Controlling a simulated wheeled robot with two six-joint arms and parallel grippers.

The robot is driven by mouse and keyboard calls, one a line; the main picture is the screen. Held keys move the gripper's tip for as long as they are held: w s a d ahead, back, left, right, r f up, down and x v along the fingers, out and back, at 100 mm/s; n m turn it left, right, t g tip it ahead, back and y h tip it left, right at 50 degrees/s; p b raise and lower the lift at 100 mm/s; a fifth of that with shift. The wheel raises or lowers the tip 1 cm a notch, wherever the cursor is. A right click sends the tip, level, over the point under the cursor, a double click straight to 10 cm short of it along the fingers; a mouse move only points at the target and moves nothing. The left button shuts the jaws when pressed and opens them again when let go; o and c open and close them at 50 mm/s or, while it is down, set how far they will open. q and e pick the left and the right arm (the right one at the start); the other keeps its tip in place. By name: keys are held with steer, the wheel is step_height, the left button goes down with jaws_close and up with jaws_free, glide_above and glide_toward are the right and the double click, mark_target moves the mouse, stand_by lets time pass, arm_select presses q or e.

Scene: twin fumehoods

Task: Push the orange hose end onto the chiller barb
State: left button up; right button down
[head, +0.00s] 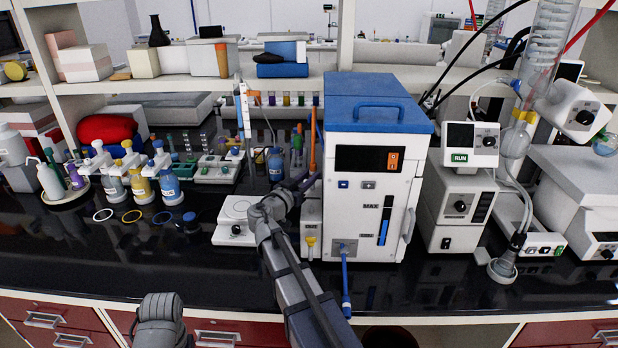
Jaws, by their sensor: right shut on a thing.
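My right gripper (308,186) is at the chiller's left side, just below that orange length, and is shut on the hose; the jaws and hose end are small and partly hidden. A small yellow fitting (311,242) shows low at the chiller's left, under an OUT label. I cannot tell if it is the barb. My left gripper is not in view.
A white stirrer plate (234,221) and a blue-labelled bottle (275,165) stand left of my right arm. White instruments (456,205) stand close at right. The black benchtop's front strip (120,265) is clear.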

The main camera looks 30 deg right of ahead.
steer(key=shift+f+b, duration=1.4)
steer(key=shift+f, duration=0.05)
steer(key=c, duration=0.6)
jaws_free()
steer(key=shift+v, duration=3.9)
steer(key=shift+a, duration=0.1)
